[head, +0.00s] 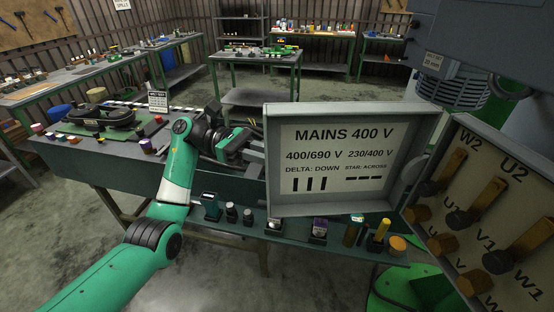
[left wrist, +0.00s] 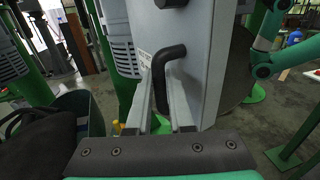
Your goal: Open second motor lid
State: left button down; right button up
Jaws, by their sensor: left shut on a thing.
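The grey motor lid (head: 350,203) stands swung open at the left side of the terminal box (head: 408,212), its inner face with the "MAINS 400 V" label toward the head camera. Inside the box, brass and dark terminals with bars show beside letters such as W2 and U2. My left gripper (head: 258,158) reaches behind the lid's left edge, its fingertips partly hidden there. In the left wrist view, its two grey fingers (left wrist: 163,112) are shut on the lid's black bent handle (left wrist: 161,72), on the outer face of the lid (left wrist: 208,60). My right gripper is not seen.
A grey motor housing (head: 452,88) stands above and behind the box. A low shelf (head: 278,232) with several small parts runs under the lid. A long bench (head: 100,165) lies at left. Open floor (head: 60,235) is at lower left.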

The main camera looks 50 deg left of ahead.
pick_arm(q)
jog(key=shift+d, duration=0.15)
jog(key=c, duration=1.2)
grip_release()
jog(key=shift+c, duration=0.2)
jog(key=o, duration=0.4)
jog(key=shift+w+d, duration=0.2)
jog(key=shift+o, duration=0.2)
jog(key=shift+s+a, duration=0.1)
jog(key=shift+a, duration=0.05)
jog(key=v, duration=1.1)
jog(key=shift+s+a, duration=0.15)
jog(key=shift+a, duration=0.15)
